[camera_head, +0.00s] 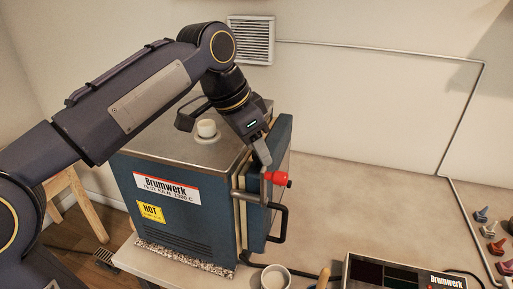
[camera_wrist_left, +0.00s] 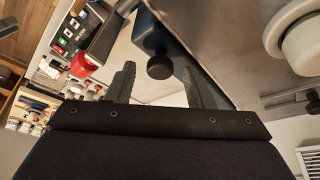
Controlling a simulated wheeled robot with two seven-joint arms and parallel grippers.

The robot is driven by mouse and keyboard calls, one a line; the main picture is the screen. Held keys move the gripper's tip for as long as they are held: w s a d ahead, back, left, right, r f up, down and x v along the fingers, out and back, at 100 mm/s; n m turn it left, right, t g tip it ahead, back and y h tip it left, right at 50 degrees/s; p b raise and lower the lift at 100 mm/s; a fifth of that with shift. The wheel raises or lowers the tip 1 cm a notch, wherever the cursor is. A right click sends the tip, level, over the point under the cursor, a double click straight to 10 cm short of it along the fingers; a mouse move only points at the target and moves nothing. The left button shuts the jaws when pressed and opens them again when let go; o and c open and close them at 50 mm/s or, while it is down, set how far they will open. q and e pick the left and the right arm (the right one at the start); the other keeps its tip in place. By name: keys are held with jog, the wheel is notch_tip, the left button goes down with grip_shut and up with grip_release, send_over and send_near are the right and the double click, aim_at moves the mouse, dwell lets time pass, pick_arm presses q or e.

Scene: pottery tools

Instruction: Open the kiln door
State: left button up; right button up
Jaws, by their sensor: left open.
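The kiln (camera_head: 190,215) is a blue box with a grey top and a Brumwerk label. Its blue door (camera_head: 257,222) is on the right side, with a pale edge behind it; I cannot tell whether it stands slightly ajar. A black handle (camera_head: 283,222) and a red knob (camera_head: 278,178) on a grey latch are at the door. My left gripper (camera_head: 264,158) points down at the door's top edge, just above the red knob. In the left wrist view its fingers (camera_wrist_left: 160,88) are apart with nothing held. The red knob (camera_wrist_left: 83,65) shows left of them. My right gripper is not in view.
A white round vent piece (camera_head: 207,130) stands on the kiln's top. A pale cup (camera_head: 275,277) and a control box (camera_head: 400,274) are on the table in front of the door. Several small coloured tools lie at the far right. The table right of the door is clear.

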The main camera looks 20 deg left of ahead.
pick_arm(q)
jog(key=shift+w+f, duration=0.1)
jog(key=shift+f, duration=0.15)
jog(key=shift+c, duration=0.2)
grip_shut()
jog(key=shift+d, duration=0.1)
